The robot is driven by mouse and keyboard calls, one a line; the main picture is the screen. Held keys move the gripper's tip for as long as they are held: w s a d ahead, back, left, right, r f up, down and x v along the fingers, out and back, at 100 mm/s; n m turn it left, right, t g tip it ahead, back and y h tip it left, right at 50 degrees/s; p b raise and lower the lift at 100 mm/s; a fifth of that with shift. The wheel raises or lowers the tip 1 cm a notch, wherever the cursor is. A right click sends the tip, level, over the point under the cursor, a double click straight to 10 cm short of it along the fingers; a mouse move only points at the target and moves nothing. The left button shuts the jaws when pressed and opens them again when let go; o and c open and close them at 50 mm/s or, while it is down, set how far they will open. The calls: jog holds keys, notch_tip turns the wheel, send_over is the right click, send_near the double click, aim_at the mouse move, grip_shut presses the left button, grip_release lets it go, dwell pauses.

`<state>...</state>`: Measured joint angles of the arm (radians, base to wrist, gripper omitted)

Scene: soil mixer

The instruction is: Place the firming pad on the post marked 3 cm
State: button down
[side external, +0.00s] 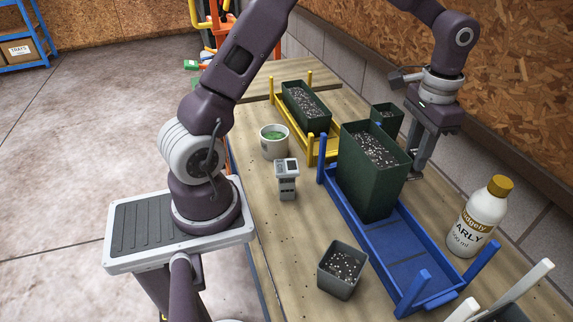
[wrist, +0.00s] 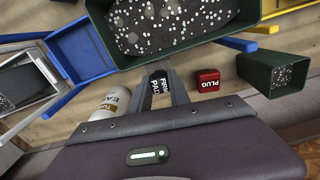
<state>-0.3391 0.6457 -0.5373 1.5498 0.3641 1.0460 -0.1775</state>
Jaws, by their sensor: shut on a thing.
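My gripper (side external: 418,168) is at the right side of the table, behind the tall green planter (side external: 365,195). In the wrist view my gripper (wrist: 160,76) is shut on the firming pad (wrist: 158,88), a dark piece with partly visible white lettering, close beside the planter's rim. The pad cannot be made out in the side view. Posts stand on the blue rack (side external: 415,283), the yellow rack (side external: 331,158) and a white rack (side external: 520,283). No 3 cm mark is readable on any post.
A red block marked PLUG (wrist: 208,80) lies near my gripper. A small green pot (side external: 387,122), a white bottle (side external: 478,222), a grey pot (side external: 341,272), a grey device (side external: 287,182) and a white tub (side external: 273,145) stand around. Table between device and grey pot is clear.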

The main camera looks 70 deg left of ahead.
jog(key=a+r+m, duration=0.2)
jog(key=a+r, duration=0.5)
jog(key=r, duration=0.2)
jog(key=m, duration=0.1)
send_over(286, 166)
notch_tip(286, 166, down, 9)
jog(key=shift+r, duration=0.1)
jog(key=shift+f, duration=0.25)
jog(key=shift+f, duration=0.1)
jog(key=c, duration=1.2)
grip_release()
jog(key=shift+c, duration=0.2)
jog(key=shift+o, duration=0.2)
